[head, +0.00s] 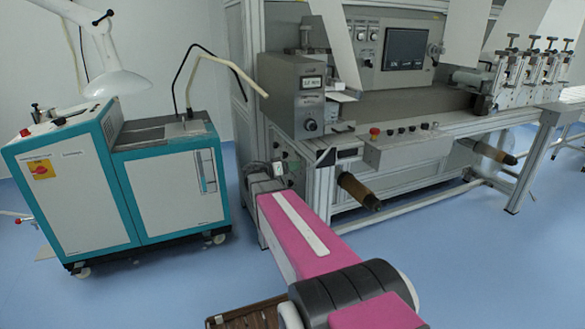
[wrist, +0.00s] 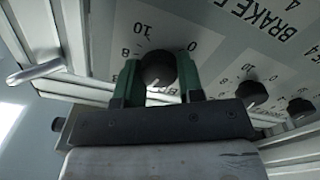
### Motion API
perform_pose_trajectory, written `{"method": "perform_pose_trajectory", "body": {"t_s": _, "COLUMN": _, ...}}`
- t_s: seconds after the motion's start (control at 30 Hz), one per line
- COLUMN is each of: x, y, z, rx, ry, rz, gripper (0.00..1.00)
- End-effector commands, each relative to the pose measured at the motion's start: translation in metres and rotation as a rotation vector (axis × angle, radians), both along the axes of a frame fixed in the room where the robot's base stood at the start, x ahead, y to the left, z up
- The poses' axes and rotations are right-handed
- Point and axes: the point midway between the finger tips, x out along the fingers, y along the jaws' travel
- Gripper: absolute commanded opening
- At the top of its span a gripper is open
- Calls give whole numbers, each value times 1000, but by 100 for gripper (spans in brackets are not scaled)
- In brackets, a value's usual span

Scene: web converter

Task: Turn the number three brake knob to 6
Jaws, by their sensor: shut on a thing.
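A round black knob (wrist: 158,66) sits on a light panel in the wrist view, with 0, 10 and 8 printed around it. My gripper (wrist: 159,78) is shut on this knob, one green finger on each side. A small light mark shows at the knob's lower edge, but I cannot read which number it points to. The printed word BRAKE (wrist: 278,18) shows tilted at the upper right; the knob's own number is not readable. In the head view my gripper (head: 278,170) is at the machine's left front corner, and the knob cannot be made out there.
Two more black knobs, a nearer one (wrist: 250,94) and a farther one (wrist: 299,107), sit to the right on the panel. A metal handle (wrist: 35,71) juts out at the left. A teal and white cabinet (head: 180,190) stands left of the machine, with floor between.

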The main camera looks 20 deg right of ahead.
Motion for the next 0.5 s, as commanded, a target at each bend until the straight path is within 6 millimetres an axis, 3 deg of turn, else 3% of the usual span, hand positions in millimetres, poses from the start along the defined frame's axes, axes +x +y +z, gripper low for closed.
{"method": "perform_pose_trajectory", "body": {"t_s": 0.5, "x": -2, "y": 1, "z": -1, "rx": 13, "ry": -217, "rz": -2, "gripper": 11}}
